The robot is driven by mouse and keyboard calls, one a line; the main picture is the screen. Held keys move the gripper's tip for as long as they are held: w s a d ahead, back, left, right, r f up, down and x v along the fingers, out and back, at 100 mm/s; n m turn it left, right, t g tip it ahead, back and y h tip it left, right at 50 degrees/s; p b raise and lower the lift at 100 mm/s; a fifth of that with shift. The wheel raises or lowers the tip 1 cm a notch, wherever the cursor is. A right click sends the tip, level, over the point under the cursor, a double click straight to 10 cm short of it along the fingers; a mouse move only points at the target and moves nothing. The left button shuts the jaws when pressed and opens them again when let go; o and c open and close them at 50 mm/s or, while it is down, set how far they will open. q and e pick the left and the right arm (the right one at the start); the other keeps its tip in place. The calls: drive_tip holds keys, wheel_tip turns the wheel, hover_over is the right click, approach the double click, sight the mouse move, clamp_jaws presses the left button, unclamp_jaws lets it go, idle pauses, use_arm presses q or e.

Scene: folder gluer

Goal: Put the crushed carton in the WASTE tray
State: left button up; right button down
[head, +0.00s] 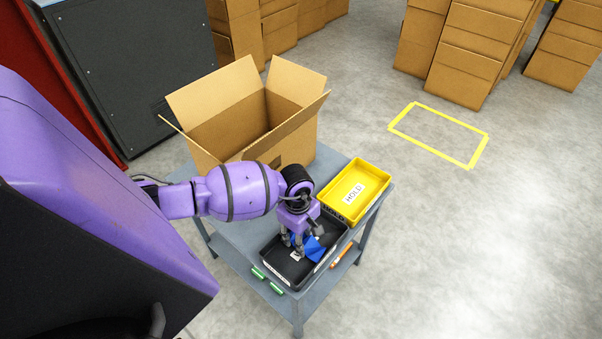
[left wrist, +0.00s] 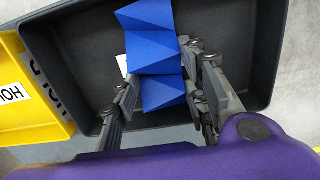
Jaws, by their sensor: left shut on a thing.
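The crushed carton (head: 315,250) is a creased, bright blue piece inside the outline of the black tray (head: 267,252). My left gripper (head: 304,243) points down over this tray and is shut on the carton. In the left wrist view the blue carton (left wrist: 148,22) sits between the fingers of my left gripper (left wrist: 161,68), with the dark tray (left wrist: 262,45) around it. I cannot tell whether the carton touches the tray floor. The tray's label is not readable here. My right gripper is not in view.
A yellow tray (head: 374,181) marked HOLD stands beside the black one, also seen in the left wrist view (left wrist: 20,115). A large open cardboard box (head: 290,145) stands behind on the grey table (head: 225,232). Green pieces (head: 276,288) lie near the front edge.

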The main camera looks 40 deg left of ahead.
use_arm(q)
drive_tip(key=o, duration=1)
drive_tip(key=shift+c, duration=0.2)
drive_tip(key=shift+f, duration=0.1)
